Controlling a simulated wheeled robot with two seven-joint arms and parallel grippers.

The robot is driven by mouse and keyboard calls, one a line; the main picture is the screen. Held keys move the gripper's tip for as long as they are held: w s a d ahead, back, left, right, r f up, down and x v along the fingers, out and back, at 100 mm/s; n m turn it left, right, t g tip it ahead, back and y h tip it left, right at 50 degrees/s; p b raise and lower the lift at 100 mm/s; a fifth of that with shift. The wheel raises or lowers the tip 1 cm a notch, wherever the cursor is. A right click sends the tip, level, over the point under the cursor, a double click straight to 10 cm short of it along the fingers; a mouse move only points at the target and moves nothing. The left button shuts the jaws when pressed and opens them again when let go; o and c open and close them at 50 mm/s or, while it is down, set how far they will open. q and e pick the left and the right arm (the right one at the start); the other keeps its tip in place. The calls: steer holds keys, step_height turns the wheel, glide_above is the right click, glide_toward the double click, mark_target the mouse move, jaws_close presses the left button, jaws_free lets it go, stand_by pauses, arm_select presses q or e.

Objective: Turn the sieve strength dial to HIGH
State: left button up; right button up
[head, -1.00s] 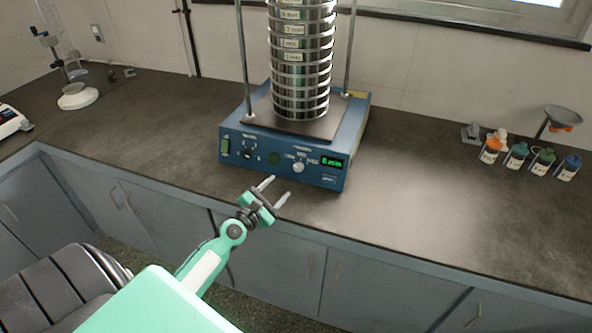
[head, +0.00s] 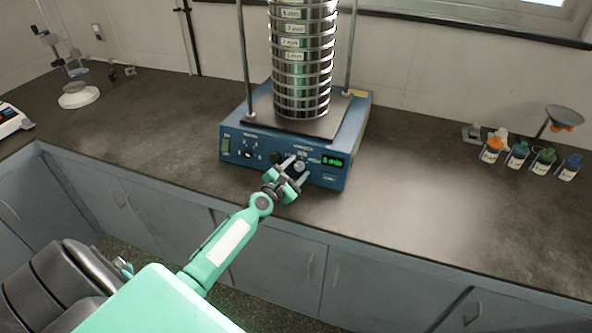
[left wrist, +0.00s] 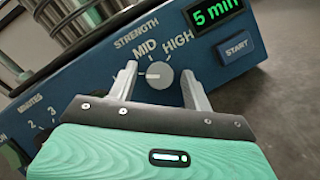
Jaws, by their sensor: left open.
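The strength dial is a pale round knob (left wrist: 159,75) on the blue front panel of the sieve shaker (head: 235,150). In the left wrist view, MID and HIGH are printed above it; the LOW label is not visible. A short mark shows on the dial's face, but I cannot tell its exact setting. My left gripper (head: 297,168) is open, with one finger on each side of the dial. Whether the fingers touch it is unclear. In the left wrist view, the gripper (left wrist: 158,84) straddles the dial. My right gripper is not in view.
A green display (left wrist: 216,12) reads 5 min, with a START button (left wrist: 237,48) below it, right of the dial. The minutes dial is at the panel's left. A tall sieve stack (head: 302,70) stands on top. Several small bottles (head: 542,160) stand far right; the counter between is clear.

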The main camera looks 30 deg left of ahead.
arm_select(q)
steer(key=c, duration=1)
steer(key=shift+o, duration=0.2)
